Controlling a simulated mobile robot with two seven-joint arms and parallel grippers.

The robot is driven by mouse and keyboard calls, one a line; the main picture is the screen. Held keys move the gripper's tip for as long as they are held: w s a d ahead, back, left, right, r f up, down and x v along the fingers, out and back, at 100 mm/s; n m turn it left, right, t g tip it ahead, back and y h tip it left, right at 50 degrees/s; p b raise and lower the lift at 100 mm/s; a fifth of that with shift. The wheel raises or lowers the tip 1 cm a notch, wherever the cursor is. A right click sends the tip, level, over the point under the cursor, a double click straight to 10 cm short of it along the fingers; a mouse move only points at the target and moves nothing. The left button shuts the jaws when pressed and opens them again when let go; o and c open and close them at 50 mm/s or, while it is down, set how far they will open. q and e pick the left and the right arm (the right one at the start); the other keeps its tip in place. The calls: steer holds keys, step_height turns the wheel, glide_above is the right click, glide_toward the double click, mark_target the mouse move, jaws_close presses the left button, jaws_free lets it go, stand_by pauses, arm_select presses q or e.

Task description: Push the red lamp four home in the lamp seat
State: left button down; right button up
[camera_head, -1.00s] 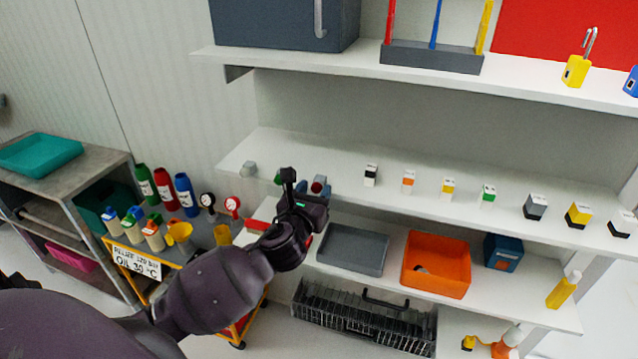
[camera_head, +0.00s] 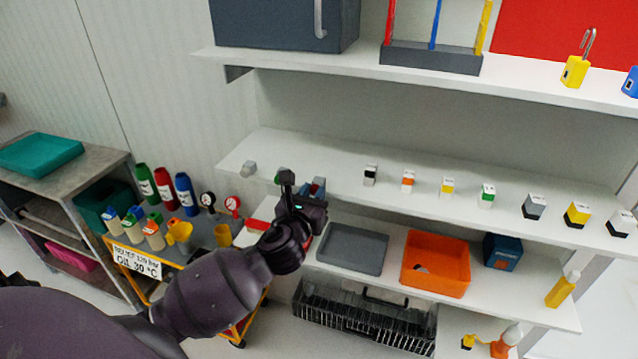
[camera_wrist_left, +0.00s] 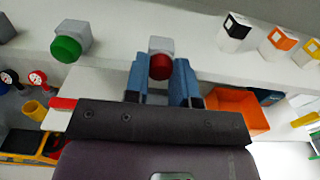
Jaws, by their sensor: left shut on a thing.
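The red lamp (camera_wrist_left: 160,67) shows in the left wrist view as a round red cap in front of a grey block, the lamp seat (camera_wrist_left: 160,44). My left gripper (camera_wrist_left: 162,75) has its two blue fingers on either side of the red lamp and is shut on it. Lamp and seat look in line; I cannot tell whether any gap remains between them. In the head view my left gripper (camera_head: 305,188) is at the front edge of the middle shelf, and its wrist largely hides the lamp. My right gripper is not in view.
A green lamp (camera_wrist_left: 66,49) on a grey block is left of the red one. Several small labelled blocks, including an orange one (camera_head: 408,181), stand to the right on the middle shelf (camera_head: 330,150). Below are a grey tray (camera_head: 352,250) and an orange bin (camera_head: 436,264).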

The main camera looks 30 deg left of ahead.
mark_target(314, 193)
arm_select(q)
steer(key=shift+s+d, duration=0.1)
steer(key=shift+s, duration=0.35)
steer(key=shift+s+d+p, duration=0.15)
steer(key=shift+s+p, duration=0.25)
steer(key=shift+s, duration=0.2)
steer(key=shift+p+v, duration=0.3)
steer(key=shift+v, duration=0.7)
steer(key=shift+d, duration=0.1)
